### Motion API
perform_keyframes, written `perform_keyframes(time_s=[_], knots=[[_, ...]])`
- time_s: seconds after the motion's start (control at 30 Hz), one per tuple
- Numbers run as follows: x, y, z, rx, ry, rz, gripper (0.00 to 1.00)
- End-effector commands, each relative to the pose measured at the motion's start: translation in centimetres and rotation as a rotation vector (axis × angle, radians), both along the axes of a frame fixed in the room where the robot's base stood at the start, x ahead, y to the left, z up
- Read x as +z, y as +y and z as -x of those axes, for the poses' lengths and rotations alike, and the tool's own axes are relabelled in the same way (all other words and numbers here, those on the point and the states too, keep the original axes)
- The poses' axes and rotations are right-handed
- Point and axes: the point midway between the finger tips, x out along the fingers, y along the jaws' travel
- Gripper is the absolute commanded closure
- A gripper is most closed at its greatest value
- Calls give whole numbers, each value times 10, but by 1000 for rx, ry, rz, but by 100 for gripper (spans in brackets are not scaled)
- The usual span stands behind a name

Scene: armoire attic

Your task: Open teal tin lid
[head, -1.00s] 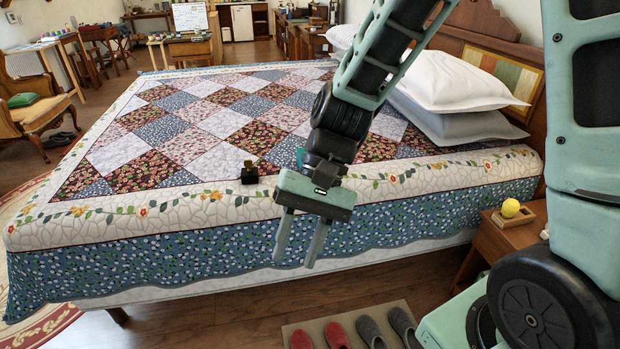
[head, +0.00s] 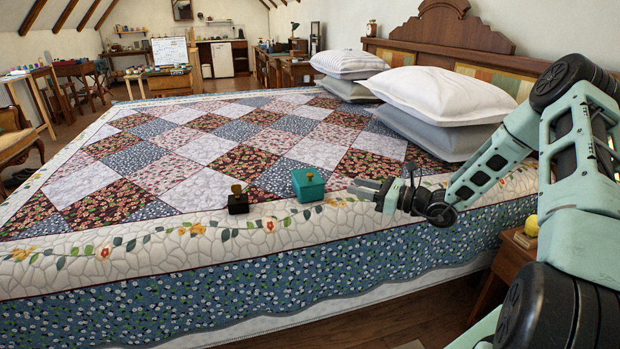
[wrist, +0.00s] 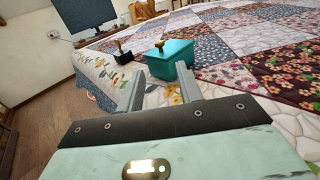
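The teal tin (head: 308,190) sits upright on the quilt near the bed's front edge. Its lid (head: 309,176) is on and carries a small brass-coloured knob. My gripper (head: 358,190) is to the right of the tin, low over the quilt, fingers pointing left towards it with a gap between. In the wrist view the teal tin (wrist: 171,62) stands just beyond my gripper (wrist: 160,85).
A small black box (head: 238,204) with a brass-coloured knob stands left of the tin; it also shows in the wrist view (wrist: 122,57). White and grey pillows (head: 440,95) lie at the headboard. A nightstand (head: 515,255) is at the right. The quilt around the tin is mostly clear.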

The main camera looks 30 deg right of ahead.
Motion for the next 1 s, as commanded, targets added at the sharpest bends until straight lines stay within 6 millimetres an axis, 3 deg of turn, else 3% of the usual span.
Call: perform_keyframes(time_s=[0.6,0.8,1.0], knots=[[-1,71,-103,6,0,2,64],[0,83,-122,5,1,2,64],[0,86,-126,4,1,2,64]])
